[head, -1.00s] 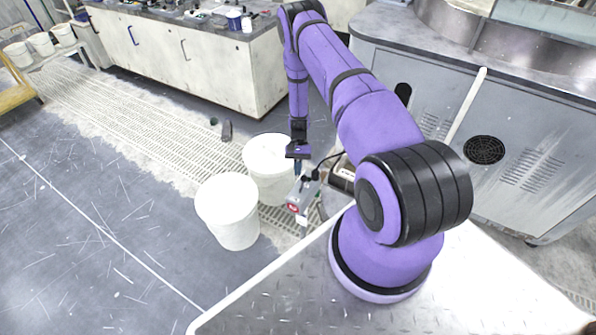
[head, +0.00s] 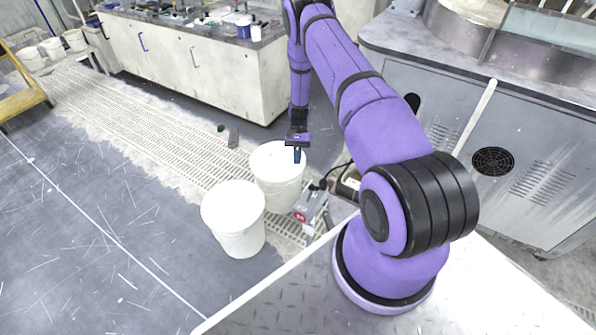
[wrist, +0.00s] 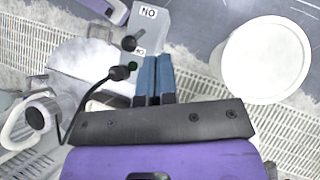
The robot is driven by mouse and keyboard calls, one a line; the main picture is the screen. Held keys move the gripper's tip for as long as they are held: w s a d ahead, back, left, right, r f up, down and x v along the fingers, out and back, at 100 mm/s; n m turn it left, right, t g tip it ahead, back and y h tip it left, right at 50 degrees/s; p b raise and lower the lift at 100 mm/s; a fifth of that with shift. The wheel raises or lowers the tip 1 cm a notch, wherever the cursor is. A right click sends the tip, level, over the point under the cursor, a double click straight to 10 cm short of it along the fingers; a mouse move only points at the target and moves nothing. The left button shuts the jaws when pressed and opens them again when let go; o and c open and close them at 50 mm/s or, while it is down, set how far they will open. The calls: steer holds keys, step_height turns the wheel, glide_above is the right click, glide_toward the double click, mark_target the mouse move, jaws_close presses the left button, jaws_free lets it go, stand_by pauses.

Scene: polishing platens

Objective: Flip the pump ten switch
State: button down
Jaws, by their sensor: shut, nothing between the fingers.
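A small grey box (head: 311,205) with a red round mark on its end sits low beside my base in the head view, right of the white buckets. I cannot read a pump number or tell the switch position. My gripper (head: 297,156) is shut and empty, above and slightly left of the box in the head view. In the wrist view its blue fingers (wrist: 156,74) lie just below the box, overlapping its lower edge in the picture.
Two white buckets (head: 235,222) (head: 279,180) stand left of the box, the nearer also large in the wrist view (wrist: 267,60). A black cable (wrist: 85,101) runs to a plug by the box. A grey cabinet (head: 440,115) stands right. Floor at left is open.

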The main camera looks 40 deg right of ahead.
steer(key=shift+v, duration=1.95)
steer(key=shift+d+f, duration=0.1)
steer(key=shift+d, duration=0.1)
steer(key=a+r+n+t+h, duration=0.1)
steer(key=a+r, duration=0.2)
steer(key=r, duration=1)
steer(key=a+r+n+t+h, duration=0.1)
steer(key=a+r+n+t, duration=0.15)
steer(key=r, duration=0.95)
steer(key=a+r+n+t+h, duration=0.1)
steer(key=a+r, duration=0.3)
steer(key=r, duration=0.9)
steer(key=s+a+r+n+t+h, duration=0.1)
steer(key=s+a+r+t, duration=0.1)
steer(key=s+a+r, duration=0.35)
steer(key=s+a+r+n+t+h, duration=0.1)
steer(key=s+a+r, duration=0.1)
steer(key=s+r, duration=0.7)
steer(key=s+a+r+n+t, duration=0.1)
steer(key=s+t, duration=0.1)
steer(key=s, duration=0.6)
steer(key=s+a+r+n+t, duration=0.1)
steer(key=s+a+r+t, duration=0.1)
steer(key=s, duration=0.6)
steer(key=shift+s+a+h, duration=0.3)
steer(key=shift+s, duration=0.05)
